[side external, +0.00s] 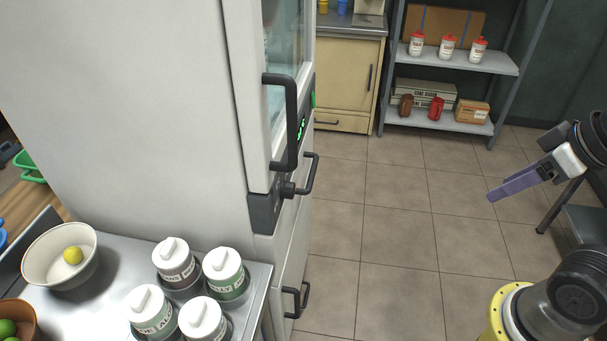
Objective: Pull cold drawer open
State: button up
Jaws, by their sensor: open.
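A tall white cold cabinet (150,110) stands at the left and centre of the side external view, its front turned to the right. Below its glass door (284,60) are steeply angled drawer fronts. One dark bar handle (309,176) sits just below the door, and another dark handle (303,299) sits lower. The fronts look closed; which one is the cold drawer I cannot tell. My gripper (495,195), with purple fingers, is open and empty at the far right. It points left and is well apart from the handles.
A long dark door handle (284,120) sticks out above the upper drawer handle. The tiled floor (390,210) between cabinet and gripper is clear. A counter (115,275) with lidded jars (225,270) and a bowl (60,255) is front left; shelves (455,60) stand behind.

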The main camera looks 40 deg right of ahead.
aim_at(312, 169)
jog(key=w+a+r+n+g+y, duration=0.2)
jog(key=w+a+r+n+y, duration=0.2)
jog(key=w+a+y, duration=0.5)
jog(key=w+a+m+y, duration=0.2)
jog(key=w+a+y, duration=0.1)
jog(key=w, duration=1.2)
jog(key=w+d+f+m+t+y, duration=0.1)
jog(key=w+d+f+m+t, duration=0.5)
jog(key=w+d+f, duration=0.65)
jog(key=d+f+m+t+h, duration=0.1)
jog(key=d+f+m, duration=0.15)
jog(key=f, duration=0.65)
jog(key=d+f+m+h, duration=0.1)
jog(key=d+f+m, duration=0.15)
jog(key=f, duration=0.65)
jog(key=x, duration=1.3)
jog(key=shift+w+a+r, duration=0.15)
jog(key=shift+w+r, duration=0.05)
jog(key=shift+w, duration=0.2)
